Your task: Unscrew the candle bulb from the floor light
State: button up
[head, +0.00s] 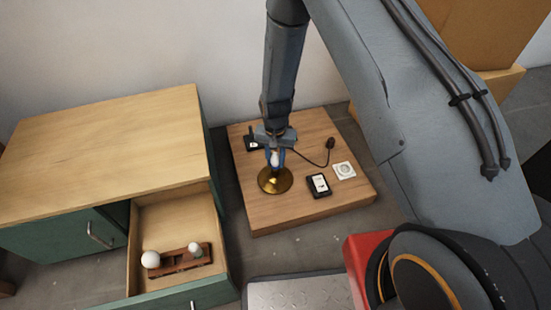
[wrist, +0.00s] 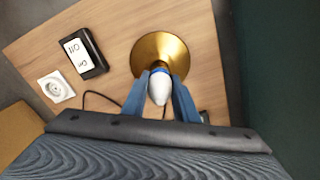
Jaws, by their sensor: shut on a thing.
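The floor light shows its round brass base (head: 276,181) standing on a low wooden board in the head view. The base also shows in the wrist view (wrist: 158,52). The white candle bulb (wrist: 159,88) points up from the light toward the wrist camera, and a small part of it (head: 274,160) shows in the head view. My gripper (head: 274,155) comes down from above, with its blue fingers (wrist: 160,88) on either side of the bulb and shut on it. The bulb's lower end and the socket are mostly hidden.
The wooden board (head: 340,197) carries a black switch box (head: 318,185), a white socket plate (head: 344,170) and a dark cable with a plug (head: 330,143). At left, an open drawer (head: 150,215) holds a wooden rack (head: 180,260) with a round white bulb (head: 151,259) and a smaller bulb (head: 195,249).

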jog(key=n, duration=0.4)
jog(key=shift+p, duration=0.4)
jog(key=n+p, duration=0.1)
jog(key=n, duration=0.4)
jog(key=shift+r+n, duration=0.1)
jog(key=shift+n, duration=0.3)
jog(key=shift+n+p, duration=0.35)
jog(key=shift+n, duration=0.75)
jog(key=shift+n, duration=1.2)
jog(key=n+p, duration=0.1)
jog(key=n, duration=0.4)
jog(key=shift+n, duration=0.3)
